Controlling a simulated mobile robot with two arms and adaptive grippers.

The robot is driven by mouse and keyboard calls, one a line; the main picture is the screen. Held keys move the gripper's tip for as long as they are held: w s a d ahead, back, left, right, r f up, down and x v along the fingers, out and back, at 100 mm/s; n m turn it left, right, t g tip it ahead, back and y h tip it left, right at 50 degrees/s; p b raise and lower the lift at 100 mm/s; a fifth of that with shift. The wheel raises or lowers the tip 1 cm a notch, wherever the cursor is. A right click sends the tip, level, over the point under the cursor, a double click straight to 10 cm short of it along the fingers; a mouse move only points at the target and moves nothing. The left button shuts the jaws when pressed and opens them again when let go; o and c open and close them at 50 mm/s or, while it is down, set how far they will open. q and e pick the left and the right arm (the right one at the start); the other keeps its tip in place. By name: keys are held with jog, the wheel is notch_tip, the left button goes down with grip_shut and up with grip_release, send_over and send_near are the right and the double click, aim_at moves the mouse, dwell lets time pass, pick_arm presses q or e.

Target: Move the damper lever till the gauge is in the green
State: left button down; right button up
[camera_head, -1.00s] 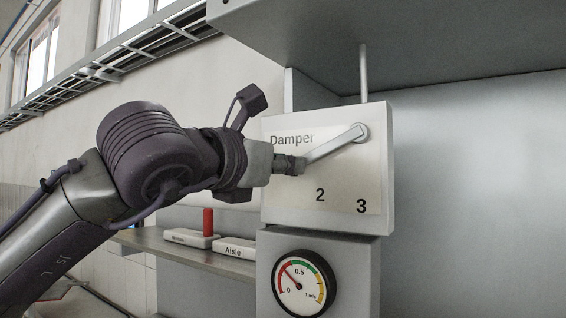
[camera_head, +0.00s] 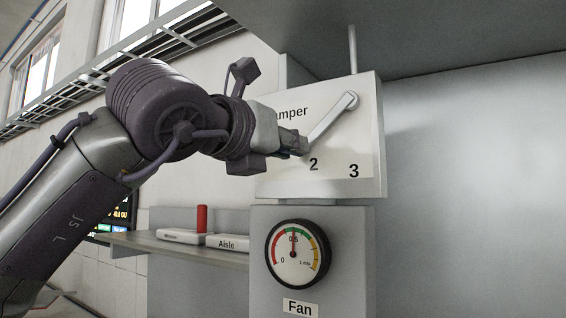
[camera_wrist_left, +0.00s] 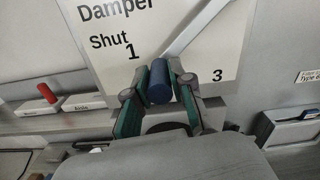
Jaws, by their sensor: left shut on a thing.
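The damper lever (camera_head: 331,118) is a pale bar on the white damper plate (camera_head: 330,172). It runs from its pivot at upper right down-left, with its end just above the 2. My left gripper (camera_head: 299,147) is shut on the lever's end. In the left wrist view its fingers (camera_wrist_left: 160,76) stand on both sides of the lever's blue knob (camera_wrist_left: 158,84). The round gauge (camera_head: 297,254) is below the plate. Its needle points almost straight up, by the 0.5 mark, around the start of the green band. My right gripper is not in view.
A shelf (camera_head: 130,240) at left carries small label blocks, one reading Aisle (camera_head: 228,243), and a red cylinder (camera_head: 202,219). A Fan label (camera_head: 300,307) sits below the gauge. A grey hood (camera_head: 450,35) overhangs the damper box.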

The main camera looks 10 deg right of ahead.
pick_arm(q)
jog(key=c, duration=1)
grip_release()
jog(key=v, duration=1.2)
